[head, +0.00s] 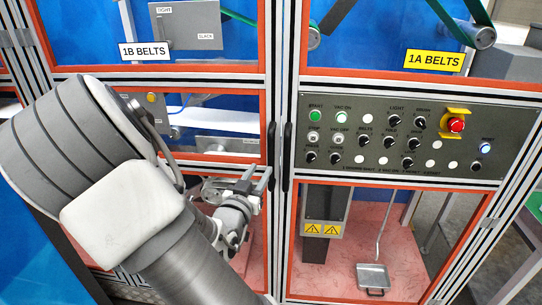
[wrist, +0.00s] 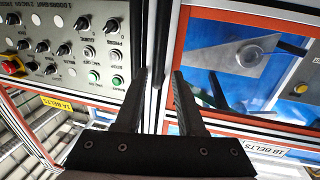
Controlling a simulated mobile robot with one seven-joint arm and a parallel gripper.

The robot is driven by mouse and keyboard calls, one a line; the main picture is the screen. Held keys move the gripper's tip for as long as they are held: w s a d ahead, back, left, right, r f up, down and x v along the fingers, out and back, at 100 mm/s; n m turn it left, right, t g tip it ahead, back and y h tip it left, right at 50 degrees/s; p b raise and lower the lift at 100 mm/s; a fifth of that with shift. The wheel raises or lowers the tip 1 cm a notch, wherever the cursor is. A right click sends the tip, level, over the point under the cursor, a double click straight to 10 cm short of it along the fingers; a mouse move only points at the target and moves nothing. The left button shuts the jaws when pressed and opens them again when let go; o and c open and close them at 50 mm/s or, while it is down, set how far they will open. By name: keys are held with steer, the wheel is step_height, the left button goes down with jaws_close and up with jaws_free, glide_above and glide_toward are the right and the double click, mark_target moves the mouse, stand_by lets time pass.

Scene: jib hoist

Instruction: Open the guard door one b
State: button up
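Guard door 1B (head: 210,70) is the orange-edged, clear-paned door at the left of the head view, with a white "1B BELTS" label (head: 158,54). It looks shut. Its black upright handle (head: 271,143) is at its right edge, close beside a second black handle (head: 287,157) on the right-hand side. My gripper (head: 257,178) is just left of and below the 1B handle. In the wrist view my gripper (wrist: 160,90) is open and empty, its two fingers pointing at the pale posts between the doors. Whether a fingertip touches the handle I cannot tell.
A grey control panel (head: 395,140) with knobs, lit buttons and a red emergency stop (head: 456,125) is right of the posts. The 1A door's yellow label (head: 435,61) is above it. A grey pan (head: 374,277) is on the pink floor behind the lower pane.

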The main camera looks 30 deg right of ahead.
mark_target(270, 155)
steer(key=p+x, duration=0.1)
steer(key=x, duration=0.9)
jaws_close()
stand_by(1.2)
